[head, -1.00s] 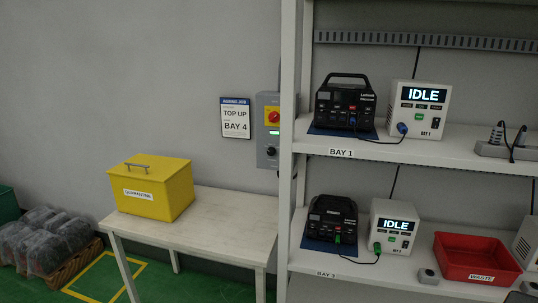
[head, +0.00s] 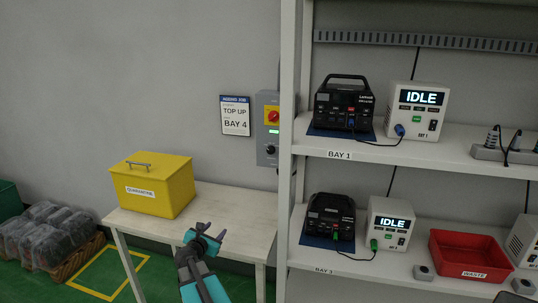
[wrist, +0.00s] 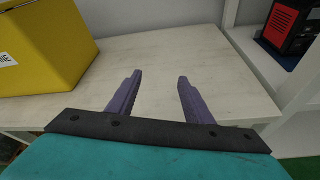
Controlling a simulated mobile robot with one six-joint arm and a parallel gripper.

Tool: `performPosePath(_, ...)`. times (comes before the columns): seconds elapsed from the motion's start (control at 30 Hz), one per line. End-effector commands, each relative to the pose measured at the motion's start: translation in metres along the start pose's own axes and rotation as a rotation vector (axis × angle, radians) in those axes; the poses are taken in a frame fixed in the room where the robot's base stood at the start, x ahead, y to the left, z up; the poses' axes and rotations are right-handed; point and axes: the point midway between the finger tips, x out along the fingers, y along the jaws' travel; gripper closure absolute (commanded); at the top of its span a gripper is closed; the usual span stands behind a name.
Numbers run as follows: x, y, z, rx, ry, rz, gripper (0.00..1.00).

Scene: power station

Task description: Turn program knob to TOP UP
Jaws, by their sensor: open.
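A grey control box (head: 268,128) hangs on the wall just left of the shelf rack. It carries a red switch on a yellow plate (head: 272,116), a small green display and a dark round knob (head: 270,149) low on its face. The knob's lettering is too small to read. A wall sign (head: 235,115) beside it reads TOP UP and BAY 4. My gripper (head: 214,231) is open and empty, over the pale table, below and left of the control box. In the wrist view its two purple fingers (wrist: 157,96) stand apart above the bare tabletop.
A yellow box (head: 151,185) sits on the left of the table (head: 232,205). The shelf rack (head: 290,150) on the right holds black power units, chargers (head: 417,110) showing IDLE and a red waste tray (head: 470,256). The table's right part is clear.

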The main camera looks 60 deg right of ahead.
Motion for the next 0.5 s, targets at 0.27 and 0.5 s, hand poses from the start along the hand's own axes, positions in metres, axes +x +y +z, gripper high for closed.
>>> performPosePath(0.27, 0.027, -0.027, 0.170, -0.077, -0.202, -0.027, 0.53)
performPosePath(0.5, 0.031, -0.054, 0.272, -0.148, -0.327, -0.063, 0.53)
